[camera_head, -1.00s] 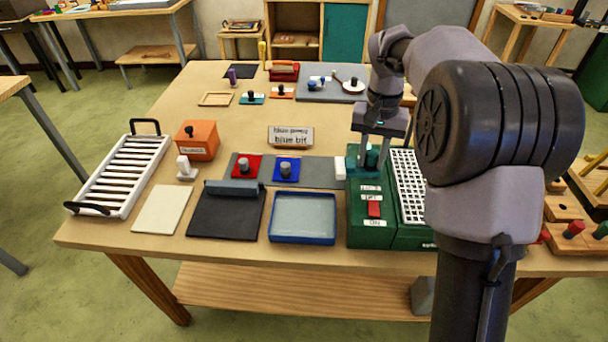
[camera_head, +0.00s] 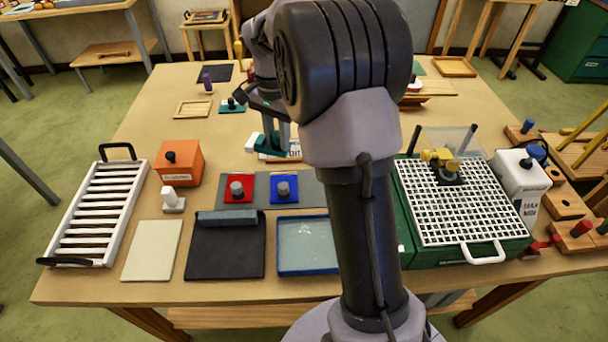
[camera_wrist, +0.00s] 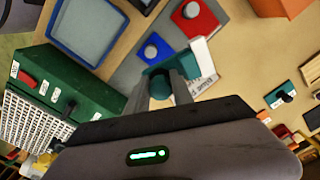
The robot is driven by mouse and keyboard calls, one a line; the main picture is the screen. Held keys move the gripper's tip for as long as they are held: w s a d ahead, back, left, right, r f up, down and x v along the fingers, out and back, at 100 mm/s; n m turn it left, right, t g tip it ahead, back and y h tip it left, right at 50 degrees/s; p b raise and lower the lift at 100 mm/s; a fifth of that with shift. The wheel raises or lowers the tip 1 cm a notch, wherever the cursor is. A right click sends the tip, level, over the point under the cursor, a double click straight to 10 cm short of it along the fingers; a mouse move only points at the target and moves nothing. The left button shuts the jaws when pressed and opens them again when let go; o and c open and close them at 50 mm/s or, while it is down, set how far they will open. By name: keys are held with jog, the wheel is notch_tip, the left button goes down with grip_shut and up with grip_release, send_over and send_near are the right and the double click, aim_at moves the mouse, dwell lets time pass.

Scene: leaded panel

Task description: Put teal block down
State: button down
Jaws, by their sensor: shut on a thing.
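The teal block (camera_head: 258,141) is a teal piece with a white face and a round teal knob. My gripper (camera_head: 268,136) is shut on the knob and holds the block in front of the lettered sign (camera_head: 293,149), which it partly covers. The wrist view shows the knob between the fingers (camera_wrist: 160,88) and the block (camera_wrist: 203,56) beyond them. The grey strip (camera_head: 262,184) lies nearer the front, bearing a red block (camera_head: 238,197) and a blue block (camera_head: 295,191) with grey knobs. My arm hides its right part. I cannot tell whether the teal block touches anything beneath.
A blue-rimmed tray (camera_head: 307,270), black mat (camera_head: 225,262) and white rack (camera_head: 58,245) line the front. The green machine (camera_head: 408,240) with white grid stands right. An orange box (camera_head: 178,163) is left. Another teal piece (camera_head: 241,109) with a black knob lies farther back.

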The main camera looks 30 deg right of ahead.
jog(key=s+d+f+m, duration=0.5)
jog(key=s+d+m, duration=0.45)
jog(key=m, duration=0.35)
jog(key=shift+m, duration=0.6)
jog(key=f, duration=0.3)
jog(key=f+b, duration=0.1)
jog(key=f, duration=0.2)
jog(key=f+b, duration=0.1)
jog(key=f, duration=0.2)
jog(key=shift+w+d+f, duration=0.25)
jog(key=shift+d+f, duration=0.05)
jog(key=shift+w+f+b, duration=0.1)
jog(key=shift+f+b, duration=0.2)
jog(key=shift+r, duration=0.15)
jog(key=c, duration=1.1)
grip_release()
